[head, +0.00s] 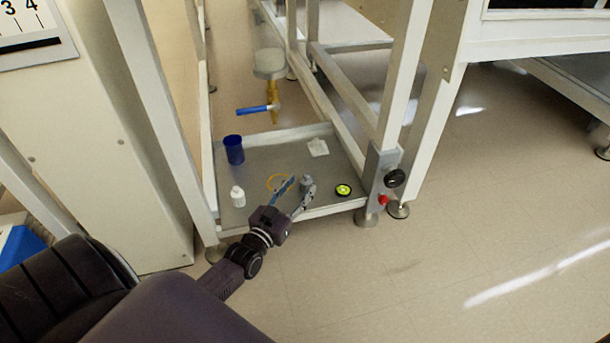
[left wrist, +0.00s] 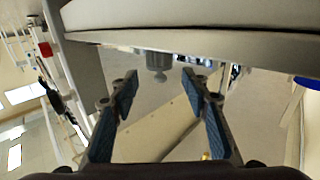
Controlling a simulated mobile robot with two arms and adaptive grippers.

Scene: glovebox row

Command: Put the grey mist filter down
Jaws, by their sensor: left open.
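The grey mist filter (head: 306,182) is a small grey piece at the front part of the low grey tray (head: 255,153), in the head view. My left gripper (head: 302,184) reaches down over the tray's front edge with its fingers spread on either side of the filter. In the left wrist view a grey cylinder with a narrower stem (left wrist: 157,61), seemingly the filter, shows between and beyond the open blue-padded fingertips (left wrist: 160,74). The fingers do not appear closed on it. Its underside contact is hard to see. My right gripper is not in view.
On the tray are a blue cup (head: 234,150), a white bottle (head: 238,196), a yellow ring (head: 274,180), a yellow-black disc (head: 343,190) and a white piece (head: 318,147). White frame posts stand at both sides.

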